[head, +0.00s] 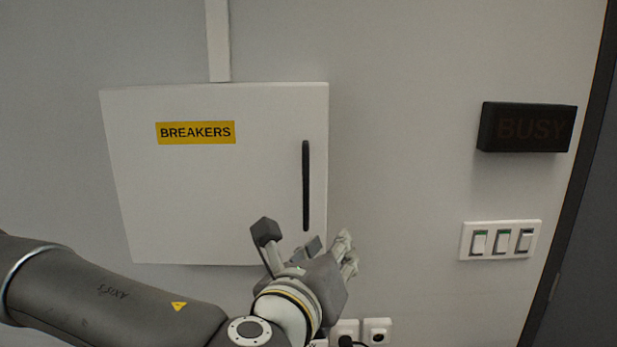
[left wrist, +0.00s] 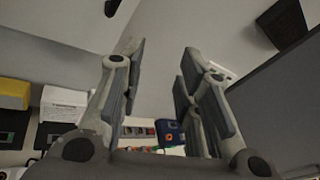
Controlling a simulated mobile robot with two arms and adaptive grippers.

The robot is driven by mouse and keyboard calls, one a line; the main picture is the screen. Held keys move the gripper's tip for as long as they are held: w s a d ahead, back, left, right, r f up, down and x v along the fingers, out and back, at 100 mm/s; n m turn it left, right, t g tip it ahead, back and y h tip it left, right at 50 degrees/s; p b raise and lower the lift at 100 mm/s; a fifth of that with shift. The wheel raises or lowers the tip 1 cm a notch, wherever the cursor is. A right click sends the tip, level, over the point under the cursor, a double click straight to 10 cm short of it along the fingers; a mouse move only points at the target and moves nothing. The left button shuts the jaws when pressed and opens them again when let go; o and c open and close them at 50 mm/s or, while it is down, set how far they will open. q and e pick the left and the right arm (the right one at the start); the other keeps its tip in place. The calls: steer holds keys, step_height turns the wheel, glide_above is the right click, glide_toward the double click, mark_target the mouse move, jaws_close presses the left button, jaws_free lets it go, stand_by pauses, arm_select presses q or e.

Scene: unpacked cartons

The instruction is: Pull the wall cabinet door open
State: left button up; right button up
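The white wall cabinet (head: 205,200) hangs on the grey wall in the head view, with a yellow BREAKERS label (head: 196,132). Its door looks shut. A long black upright handle (head: 306,185) is near the door's right edge. My left gripper (head: 305,238) is just below the handle's lower end in the picture, by the cabinet's lower right corner. Its fingers are spread and empty. My right gripper is not in view.
A dark BUSY sign (head: 526,128) and a white switch panel (head: 500,240) are on the wall to the right. Sockets (head: 376,331) are low on the wall near my gripper. A dark upright edge (head: 575,200) bounds the right. The left wrist view shows a yellow box (left wrist: 14,93).

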mark_target(305, 181)
arm_select(q)
steer(key=w+a+r+m+t+y, duration=0.1)
steer(key=a+r+m+t+y, duration=0.15)
steer(key=a+r, duration=0.35)
steer(key=w+p, duration=0.1)
steer(key=w, duration=0.2)
steer(key=w+d+r+p, duration=0.1)
steer(key=w+p, duration=0.1)
steer(key=w, duration=0.1)
steer(key=w+d+p, duration=0.1)
steer(key=w, duration=0.2)
steer(key=shift+w+d+r, duration=0.15)
steer(key=shift+w+d, duration=0.1)
steer(key=shift+w+d+p, duration=0.15)
steer(key=shift+w+p, duration=0.25)
steer(key=shift+w, duration=0.25)
jaws_close()
